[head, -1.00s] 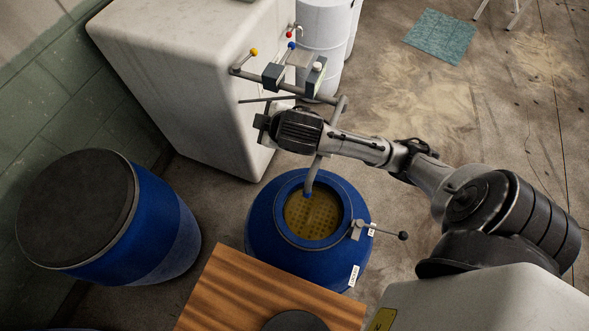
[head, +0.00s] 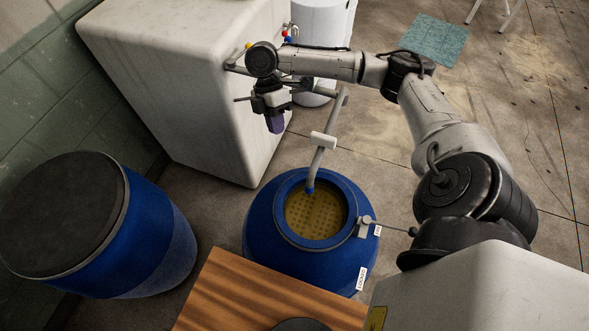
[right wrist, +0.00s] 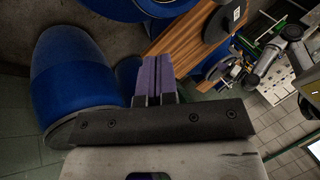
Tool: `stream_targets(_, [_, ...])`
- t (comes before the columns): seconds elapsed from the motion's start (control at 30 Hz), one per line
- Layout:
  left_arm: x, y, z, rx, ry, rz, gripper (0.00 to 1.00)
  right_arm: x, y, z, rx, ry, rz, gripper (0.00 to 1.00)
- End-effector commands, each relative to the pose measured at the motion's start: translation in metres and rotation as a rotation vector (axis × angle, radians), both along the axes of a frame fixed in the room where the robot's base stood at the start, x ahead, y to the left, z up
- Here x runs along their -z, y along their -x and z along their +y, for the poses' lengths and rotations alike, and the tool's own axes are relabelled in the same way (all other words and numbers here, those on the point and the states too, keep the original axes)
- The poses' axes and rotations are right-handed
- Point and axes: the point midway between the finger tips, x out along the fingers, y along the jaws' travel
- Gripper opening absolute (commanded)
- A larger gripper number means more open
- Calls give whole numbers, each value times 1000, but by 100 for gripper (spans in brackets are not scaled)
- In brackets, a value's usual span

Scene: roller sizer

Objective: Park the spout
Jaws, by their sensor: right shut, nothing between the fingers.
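The spout is a grey bent pipe (head: 319,155) with a pale collar (head: 323,140) partway along it. Its blue tip (head: 310,190) hangs over the mouth of an open blue drum (head: 265,235), whose inside shows a yellowish perforated surface. The pipe's upper end and its mounting are partly hidden behind my right arm. My right gripper (head: 276,124) points downward in front of the white cabinet, left of the spout and apart from it. Its purple fingers are together and empty; they also show in the right wrist view (right wrist: 155,78). My left gripper is out of view.
A lidded blue drum (head: 160,235) stands at the left. The white cabinet (head: 180,70) is behind my gripper, with a white barrel (head: 318,25) beyond. A wooden top (head: 240,295) lies in front of the open drum. A lever (head: 390,226) sticks out from its rim.

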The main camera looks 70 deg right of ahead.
Motion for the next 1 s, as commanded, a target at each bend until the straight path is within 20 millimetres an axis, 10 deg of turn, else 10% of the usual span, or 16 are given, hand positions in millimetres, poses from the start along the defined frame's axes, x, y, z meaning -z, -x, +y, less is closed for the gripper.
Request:
stream_targets(0.33, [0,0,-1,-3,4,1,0,-10,13,10,-289,-201,-46,0])
stream_targets(1.0, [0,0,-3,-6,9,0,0,-1,18,15,-321,-213,-62,0])
